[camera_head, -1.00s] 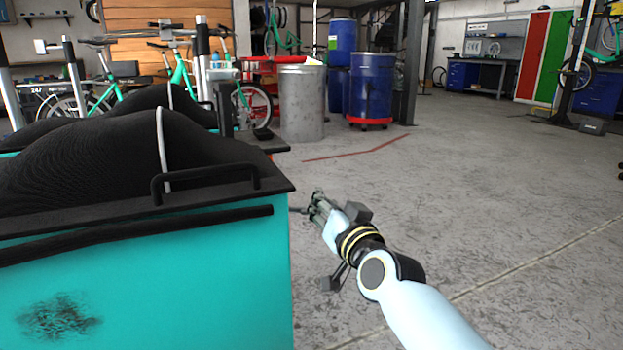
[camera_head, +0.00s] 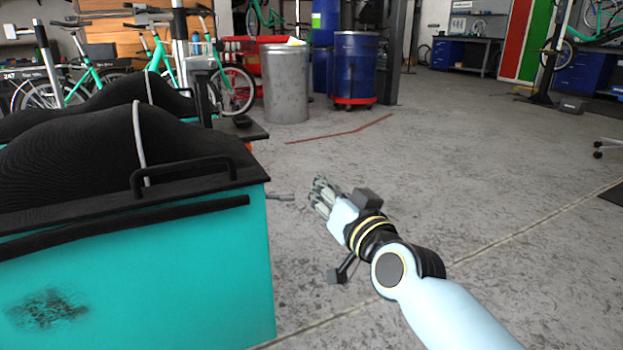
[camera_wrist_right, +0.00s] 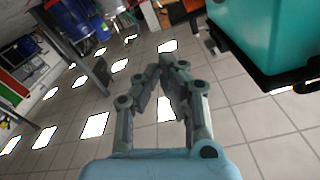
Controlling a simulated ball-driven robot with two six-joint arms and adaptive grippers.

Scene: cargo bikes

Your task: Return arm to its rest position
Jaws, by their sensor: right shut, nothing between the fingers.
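My right gripper (camera_head: 321,192) is over open floor in the head view, to the right of the teal cargo box (camera_head: 150,275) and apart from it. In the right wrist view the gripper (camera_wrist_right: 172,62) has its fingertips together, with nothing between them. The teal box also shows in the right wrist view (camera_wrist_right: 265,35), at the upper right. My left gripper is in neither view.
A black cover (camera_head: 80,150) and a black handle (camera_head: 185,175) top the box. Behind stand a grey metal drum (camera_head: 286,85), blue barrels (camera_head: 355,65) and teal bikes (camera_head: 155,60). The grey floor (camera_head: 480,180) on the right is largely clear.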

